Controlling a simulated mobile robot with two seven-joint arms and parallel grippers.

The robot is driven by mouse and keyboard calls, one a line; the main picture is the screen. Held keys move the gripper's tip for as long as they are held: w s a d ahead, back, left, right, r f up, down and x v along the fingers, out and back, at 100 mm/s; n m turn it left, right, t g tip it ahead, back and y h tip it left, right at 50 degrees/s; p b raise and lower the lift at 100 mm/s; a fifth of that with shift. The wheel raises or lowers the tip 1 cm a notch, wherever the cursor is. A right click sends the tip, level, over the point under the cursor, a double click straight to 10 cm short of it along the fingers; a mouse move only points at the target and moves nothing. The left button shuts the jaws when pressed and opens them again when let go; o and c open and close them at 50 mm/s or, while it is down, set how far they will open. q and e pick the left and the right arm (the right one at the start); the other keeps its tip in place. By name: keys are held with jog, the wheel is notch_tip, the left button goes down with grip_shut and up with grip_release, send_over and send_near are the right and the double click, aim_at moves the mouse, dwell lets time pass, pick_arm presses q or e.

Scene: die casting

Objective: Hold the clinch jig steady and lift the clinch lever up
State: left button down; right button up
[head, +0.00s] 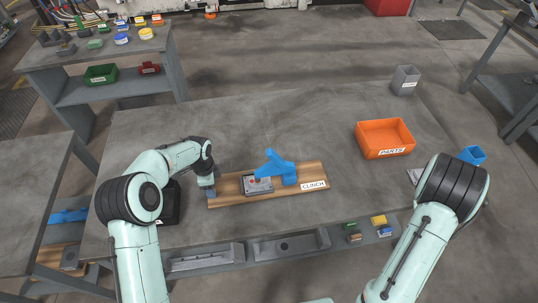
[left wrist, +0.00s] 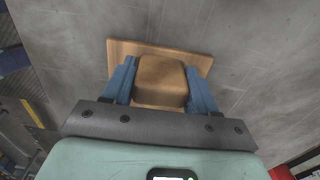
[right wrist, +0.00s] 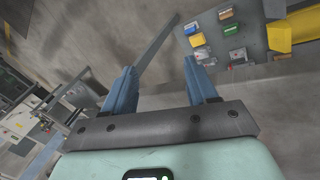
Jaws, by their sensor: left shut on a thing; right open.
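The clinch jig is a wooden board (head: 227,188) labelled CLINCH, lying flat on the grey table. Its blue clinch lever (head: 272,163) slants over a grey plate with a small red spot (head: 258,184). My left gripper (head: 208,187) is at the board's left end. In the left wrist view its blue fingers (left wrist: 162,75) are shut on either side of a brown wooden block (left wrist: 162,82) standing on the board (left wrist: 202,58). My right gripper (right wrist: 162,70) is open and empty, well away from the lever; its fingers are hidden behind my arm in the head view.
An orange PARTS bin (head: 384,137) stands right of the jig. A grey bin (head: 405,80) and a blue bin (head: 472,155) are farther right. The table behind the jig is clear.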

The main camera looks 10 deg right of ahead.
jog(key=w+a+r+n, duration=0.1)
jog(key=w, duration=0.1)
jog(key=w+a+r+n, duration=0.1)
jog(key=w, duration=0.2)
jog(key=w+a+r+n, duration=0.1)
jog(key=w, duration=0.2)
jog(key=shift+w+y, duration=0.15)
jog(key=shift+y, duration=0.15)
jog(key=w+a+r+n, duration=0.1)
jog(key=w+a+n, duration=0.2)
jog(key=w+a, duration=0.15)
jog(key=n+y, duration=0.9)
jog(key=n, duration=0.8)
send_near(272, 150)
jog(key=a+f, duration=0.1)
jog(key=shift+h, duration=0.3)
jog(key=x, duration=1.1)
jog(key=shift+f, duration=0.15)
grip_shut()
